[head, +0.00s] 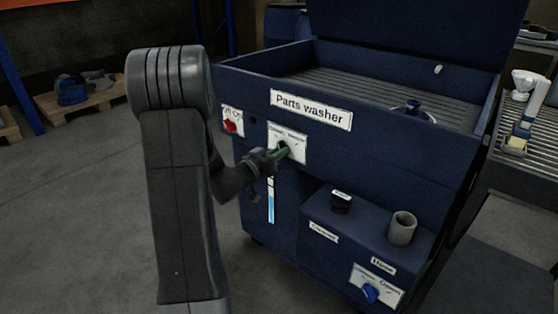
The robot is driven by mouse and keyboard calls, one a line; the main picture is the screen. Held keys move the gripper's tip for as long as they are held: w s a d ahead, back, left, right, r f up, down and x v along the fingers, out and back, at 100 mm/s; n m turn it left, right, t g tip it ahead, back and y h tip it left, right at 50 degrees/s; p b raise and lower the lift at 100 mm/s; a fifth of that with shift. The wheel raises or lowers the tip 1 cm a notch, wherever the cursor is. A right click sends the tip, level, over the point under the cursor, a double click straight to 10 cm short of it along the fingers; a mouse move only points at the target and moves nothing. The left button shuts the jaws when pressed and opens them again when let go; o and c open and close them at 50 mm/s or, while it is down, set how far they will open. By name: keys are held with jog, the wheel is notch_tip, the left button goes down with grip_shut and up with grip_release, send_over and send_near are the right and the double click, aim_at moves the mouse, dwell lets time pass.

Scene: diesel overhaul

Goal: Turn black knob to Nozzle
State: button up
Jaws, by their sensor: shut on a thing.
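The black knob (284,149) sits on a white label plate (298,151) on the front of the blue parts washer (360,155). The plate has two printed words that are too small to read surely. My gripper (279,153) is at the knob, shut on it, and hides most of it. The knob's pointing direction cannot be made out. My dark arm reaches in from the left.
A red switch (230,127) is left of the knob plate, and a blue level gauge (271,200) is below it. A lower ledge holds a black cap (341,202) and a grey cup-like fitting (402,228). A blue knob (371,293) is at lower right.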

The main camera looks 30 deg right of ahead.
jog(key=m+b, duration=0.4)
jog(key=m, duration=0.1)
jog(key=m+b, duration=0.4)
jog(key=m, duration=0.2)
jog(key=shift+s+f, duration=0.1)
jog(key=shift+s, duration=0.1)
jog(key=o, duration=1.5)
jog(key=v, duration=0.7)
